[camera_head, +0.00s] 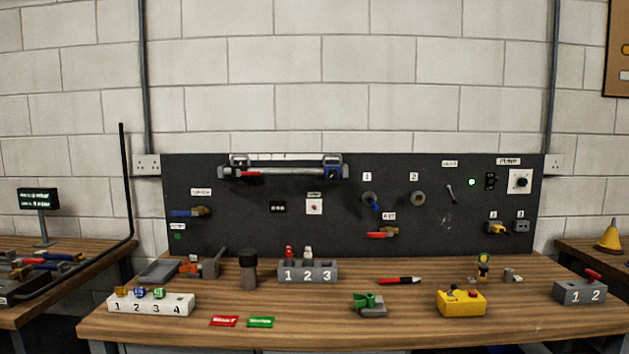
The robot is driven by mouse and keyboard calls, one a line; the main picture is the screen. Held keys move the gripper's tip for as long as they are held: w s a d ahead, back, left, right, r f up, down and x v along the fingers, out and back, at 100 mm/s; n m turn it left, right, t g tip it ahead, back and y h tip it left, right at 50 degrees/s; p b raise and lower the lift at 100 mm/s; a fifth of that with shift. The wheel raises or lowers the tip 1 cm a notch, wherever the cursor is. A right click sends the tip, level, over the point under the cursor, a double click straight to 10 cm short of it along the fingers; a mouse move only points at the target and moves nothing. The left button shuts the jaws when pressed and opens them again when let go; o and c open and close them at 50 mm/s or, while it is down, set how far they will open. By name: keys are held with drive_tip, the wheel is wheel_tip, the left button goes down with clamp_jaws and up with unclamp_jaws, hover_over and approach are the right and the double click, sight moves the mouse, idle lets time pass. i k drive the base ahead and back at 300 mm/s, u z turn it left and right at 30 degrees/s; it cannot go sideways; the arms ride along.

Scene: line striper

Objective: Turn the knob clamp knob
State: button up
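I cannot tell for sure which part is the knob clamp knob. A small grey clamp-like block with a green top (369,304) sits at the front middle of the wooden bench. A grey and orange fitting (204,266) lies at the back left of the bench. A dark round-topped cylinder (248,268) stands upright to its right. A black knob on a white plate (520,181) is on the right of the dark panel. My gripper is not in view, and nothing is seen touching these things.
The dark panel (300,235) stands along the bench's back edge, with valves and switches. A 1-2-3 block (307,273), a white 1-2-3-4 rack (150,305), a yellow control box (461,303) and a grey 1-2 block (580,292) stand on the bench. Bare wood (320,325) shows at the front.

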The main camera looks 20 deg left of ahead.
sight(332, 173)
drive_tip(key=u, duration=0.05)
drive_tip(key=i, duration=1)
drive_tip(key=z, duration=0.05)
